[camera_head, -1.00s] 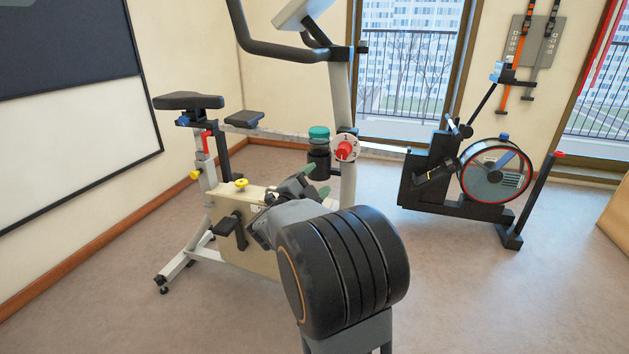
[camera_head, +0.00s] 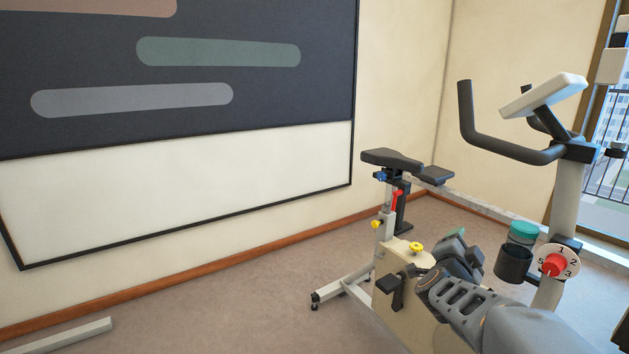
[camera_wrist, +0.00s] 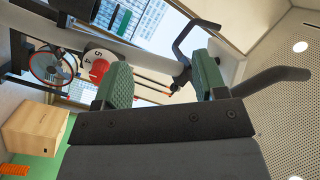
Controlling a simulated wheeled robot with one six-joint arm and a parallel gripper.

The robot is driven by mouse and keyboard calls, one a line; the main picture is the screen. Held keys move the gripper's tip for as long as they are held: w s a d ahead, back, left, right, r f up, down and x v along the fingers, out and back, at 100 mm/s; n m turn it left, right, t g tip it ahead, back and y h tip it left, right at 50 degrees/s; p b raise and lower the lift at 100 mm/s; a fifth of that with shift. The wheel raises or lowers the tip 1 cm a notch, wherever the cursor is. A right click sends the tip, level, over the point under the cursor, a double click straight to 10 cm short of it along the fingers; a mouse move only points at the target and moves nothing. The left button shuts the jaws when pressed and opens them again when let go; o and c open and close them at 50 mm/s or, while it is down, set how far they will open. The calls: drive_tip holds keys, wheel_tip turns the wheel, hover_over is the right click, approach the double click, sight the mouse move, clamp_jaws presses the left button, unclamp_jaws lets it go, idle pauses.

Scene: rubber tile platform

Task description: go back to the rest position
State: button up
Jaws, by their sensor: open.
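My gripper (camera_head: 464,248) shows at the lower right of the head view, in front of the exercise bike's beige body (camera_head: 405,310). In the wrist view my gripper (camera_wrist: 163,82) has its two green ribbed pads wide apart, with nothing between them. The red knob (camera_head: 553,264) on its white numbered dial is to the right of my gripper in the head view. The knob (camera_wrist: 98,70) also shows behind the left pad in the wrist view. My arm hides part of the bike's lower frame.
The bike's saddle (camera_head: 392,159), black handlebar (camera_head: 500,145) and teal-lidded bottle (camera_head: 522,232) stand around my arm. A dark and white wall board (camera_head: 180,180) fills the left. Floor (camera_head: 220,300) left of the bike is mostly clear. A wooden box (camera_wrist: 36,125) shows in the wrist view.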

drive_tip(key=s+a+r+n+g+y+p, duration=0.1)
drive_tip(key=s+a+r+n+y+p, duration=0.1)
drive_tip(key=a+r+n+y+p, duration=0.5)
drive_tip(key=s+a+r+n+g+y+p, duration=0.1)
drive_tip(key=s+a+r+n+y+p, duration=0.2)
drive_tip(key=a+n+y+p, duration=0.45)
drive_tip(key=s+a+r+n+g+h+p, duration=0.1)
drive_tip(key=s+a+g+p, duration=0.1)
drive_tip(key=s+g+p, duration=0.2)
drive_tip(key=s+a+r+n+g+h+p, duration=0.1)
drive_tip(key=s+a+n+g+p, duration=0.1)
drive_tip(key=s, duration=0.8)
drive_tip(key=shift+s+r+g+p, duration=0.2)
drive_tip(key=shift+s+g+p, duration=0.05)
drive_tip(key=shift+g+p, duration=0.65)
drive_tip(key=shift+d+h, duration=0.1)
drive_tip(key=shift+h, duration=0.15)
